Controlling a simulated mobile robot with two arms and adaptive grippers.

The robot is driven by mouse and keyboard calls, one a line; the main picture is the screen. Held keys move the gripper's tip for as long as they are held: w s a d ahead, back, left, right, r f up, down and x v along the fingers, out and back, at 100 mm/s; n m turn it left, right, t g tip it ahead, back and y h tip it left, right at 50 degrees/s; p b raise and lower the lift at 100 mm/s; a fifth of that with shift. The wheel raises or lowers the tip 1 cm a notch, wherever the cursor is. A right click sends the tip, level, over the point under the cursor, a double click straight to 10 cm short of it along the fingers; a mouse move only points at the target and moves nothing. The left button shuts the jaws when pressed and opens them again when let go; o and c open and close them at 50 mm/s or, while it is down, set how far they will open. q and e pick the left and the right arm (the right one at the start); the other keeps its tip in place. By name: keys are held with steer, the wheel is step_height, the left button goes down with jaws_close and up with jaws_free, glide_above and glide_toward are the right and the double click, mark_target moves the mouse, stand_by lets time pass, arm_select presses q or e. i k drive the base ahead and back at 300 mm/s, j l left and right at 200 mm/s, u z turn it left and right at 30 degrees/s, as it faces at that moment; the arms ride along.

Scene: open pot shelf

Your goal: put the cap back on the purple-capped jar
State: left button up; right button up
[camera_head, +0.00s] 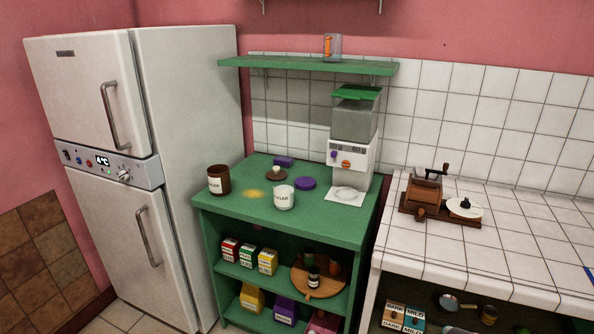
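A white jar (284,198) with a dark label stands upright and uncapped on the green cabinet top (330,220). A round purple cap (306,183) lies flat on the cabinet top, just behind and to the right of the white jar and apart from it. A brown jar (218,181) with a white label also stands uncapped near the left edge. I cannot tell from this view which jar the purple cap fits. Neither of my grippers is in view.
A yellow patch (252,193) lies between the jars. Behind are a small purple object (284,161) and a brown saucer with a small white item (276,172). A dispenser machine (349,150) stands at back right. A green shelf (300,66) hangs above; a fridge (185,140) stands left.

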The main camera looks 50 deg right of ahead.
mark_target(284, 192)
steer(key=i+z, duration=0.4)
steer(key=i, duration=0.15)
steer(key=i+j+z, duration=0.3)
steer(key=i+z, duration=0.15)
steer(key=i+j+z, duration=0.4)
steer(key=i, duration=0.15)
